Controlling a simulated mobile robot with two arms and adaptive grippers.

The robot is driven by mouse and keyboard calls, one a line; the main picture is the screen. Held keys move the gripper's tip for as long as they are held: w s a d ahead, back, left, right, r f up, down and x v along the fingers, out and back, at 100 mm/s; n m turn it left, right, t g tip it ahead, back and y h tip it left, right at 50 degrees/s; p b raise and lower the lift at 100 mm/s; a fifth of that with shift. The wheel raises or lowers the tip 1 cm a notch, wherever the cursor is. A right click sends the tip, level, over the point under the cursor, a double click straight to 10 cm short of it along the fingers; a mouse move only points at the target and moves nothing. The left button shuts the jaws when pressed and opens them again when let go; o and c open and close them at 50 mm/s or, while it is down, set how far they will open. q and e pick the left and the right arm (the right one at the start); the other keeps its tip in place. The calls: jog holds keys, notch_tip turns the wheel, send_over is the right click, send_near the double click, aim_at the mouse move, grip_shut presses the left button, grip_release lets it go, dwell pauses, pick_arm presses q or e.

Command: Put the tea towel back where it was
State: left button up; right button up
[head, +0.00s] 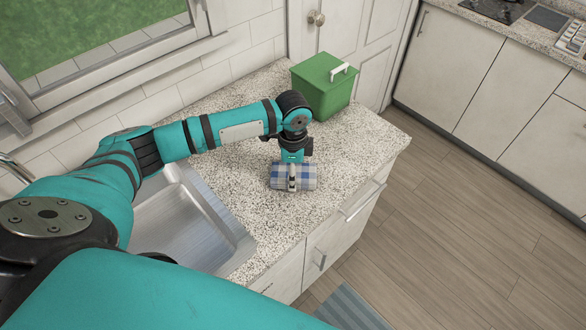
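A folded tea towel (307,178) in blue and white check lies on the speckled worktop (260,215), or is held just over it; I cannot tell which. My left gripper (292,183) points down from above onto the middle of the towel, with its fingers in front of the cloth. The fingers look close together, but whether they grip the cloth is too small to tell. My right gripper is not in the head view.
A green lidded box (322,88) with a white handle stands at the back of the worktop. A metal sink (190,232) is at left, below the window. Worktop is clear right of the towel. A striped mat (345,308) lies on the floor.

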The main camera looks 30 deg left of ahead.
pick_arm(q)
jog(key=o, duration=1.2)
jog(key=shift+r+b, duration=1.25)
jog(key=shift+r, duration=4.75)
